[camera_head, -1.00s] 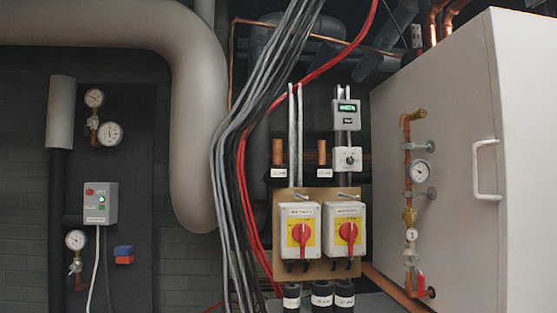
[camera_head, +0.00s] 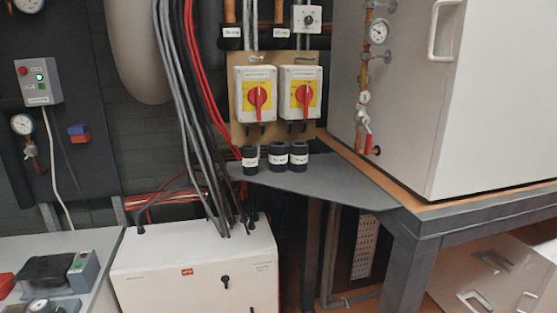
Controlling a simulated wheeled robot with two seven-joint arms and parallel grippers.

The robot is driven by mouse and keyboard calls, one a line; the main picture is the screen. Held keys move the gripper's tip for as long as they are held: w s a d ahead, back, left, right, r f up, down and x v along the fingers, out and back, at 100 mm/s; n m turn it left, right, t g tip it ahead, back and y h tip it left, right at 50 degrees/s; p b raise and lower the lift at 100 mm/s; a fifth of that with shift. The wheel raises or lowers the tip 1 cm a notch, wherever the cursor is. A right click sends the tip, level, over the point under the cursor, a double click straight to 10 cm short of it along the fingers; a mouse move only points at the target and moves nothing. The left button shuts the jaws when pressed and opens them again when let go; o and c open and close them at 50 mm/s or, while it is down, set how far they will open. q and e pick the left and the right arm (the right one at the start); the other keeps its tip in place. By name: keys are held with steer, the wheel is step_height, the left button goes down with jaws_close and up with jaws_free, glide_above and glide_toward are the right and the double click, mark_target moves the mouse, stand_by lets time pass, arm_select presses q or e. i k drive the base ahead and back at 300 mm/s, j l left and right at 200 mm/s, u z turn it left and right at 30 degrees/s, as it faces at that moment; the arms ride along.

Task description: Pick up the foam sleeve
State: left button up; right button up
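No loose foam sleeve can be made out for certain. Three short black cylinders with white labels stand side by side on the grey shelf below the switches: a left one (camera_head: 249,166), a middle one (camera_head: 278,163) and a right one (camera_head: 299,163). They look like foam pipe insulation, but I cannot tell if one is the task's sleeve. Two more black labelled collars, a left one (camera_head: 230,43) and a right one (camera_head: 281,43), sit around copper pipes above. Neither of my grippers is in view.
A grey bench (camera_head: 100,243) at lower left holds a black item (camera_head: 45,270) and small boxes. A white cabinet (camera_head: 200,270) stands centre. The grey shelf (camera_head: 320,185) joins a dark frame under the white unit (camera_head: 490,100). Cables hang in front of the wall.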

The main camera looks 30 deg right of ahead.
mark_target(277, 152)
steer(key=z, duration=0.9)
steer(key=i+j+z, duration=0.1)
steer(key=z, duration=0.3)
steer(key=j+z, duration=0.35)
steer(key=i+j+z, duration=0.1)
steer(key=j+z, duration=0.15)
steer(key=z, duration=0.15)
steer(key=j+z, duration=0.2)
steer(key=z, duration=0.2)
